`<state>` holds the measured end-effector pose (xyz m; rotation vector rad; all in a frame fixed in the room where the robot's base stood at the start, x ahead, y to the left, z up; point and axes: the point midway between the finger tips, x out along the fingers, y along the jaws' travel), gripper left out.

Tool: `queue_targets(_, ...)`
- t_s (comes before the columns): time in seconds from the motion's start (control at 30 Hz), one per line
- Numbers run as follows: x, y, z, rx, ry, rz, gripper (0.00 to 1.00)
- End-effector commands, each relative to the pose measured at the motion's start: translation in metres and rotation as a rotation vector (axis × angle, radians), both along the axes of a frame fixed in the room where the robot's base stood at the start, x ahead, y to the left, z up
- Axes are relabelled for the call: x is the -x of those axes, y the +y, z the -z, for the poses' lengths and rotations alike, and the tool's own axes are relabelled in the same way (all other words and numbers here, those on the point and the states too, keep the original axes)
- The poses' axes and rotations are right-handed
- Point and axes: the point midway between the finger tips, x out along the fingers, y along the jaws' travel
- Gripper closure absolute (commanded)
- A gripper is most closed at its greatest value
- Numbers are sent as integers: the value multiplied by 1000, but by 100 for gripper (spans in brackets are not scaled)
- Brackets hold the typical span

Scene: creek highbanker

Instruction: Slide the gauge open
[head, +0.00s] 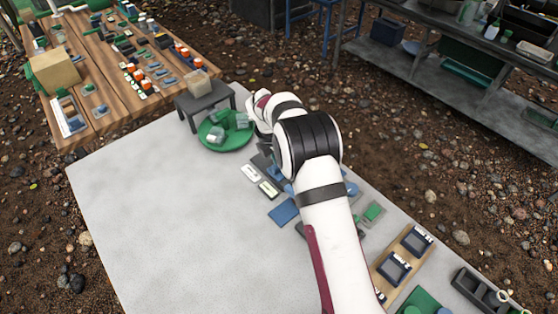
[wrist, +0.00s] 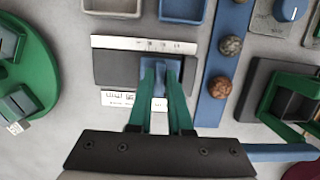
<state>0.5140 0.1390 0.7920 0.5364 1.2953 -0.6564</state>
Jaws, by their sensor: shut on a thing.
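The gauge (wrist: 117,70) is a dark grey flat block in the middle of the wrist view. White strips with printed marks run along its far and near edges. My gripper (wrist: 161,78) has green fingers that come in from the near side and are shut on the blue slider. A small white piece (wrist: 159,104) shows between the fingers. In the head view my arm hides the fingertips, and I cannot make out the gauge clearly there.
In the wrist view, a blue strip with round stones (wrist: 218,87) lies close right of the gauge, blue (wrist: 183,10) and grey trays lie beyond it, and a green dish (wrist: 22,75) is at left. In the head view, the grey tabletop (head: 165,220) is clear at left.

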Motion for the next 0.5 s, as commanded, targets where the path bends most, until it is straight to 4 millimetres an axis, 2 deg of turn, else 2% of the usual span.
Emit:
queue_targets(0.2, -2, 2, -1, -1, -2, 0, 100)
queue_targets(0.5, -19, 19, 0, 0, -1, 0, 100)
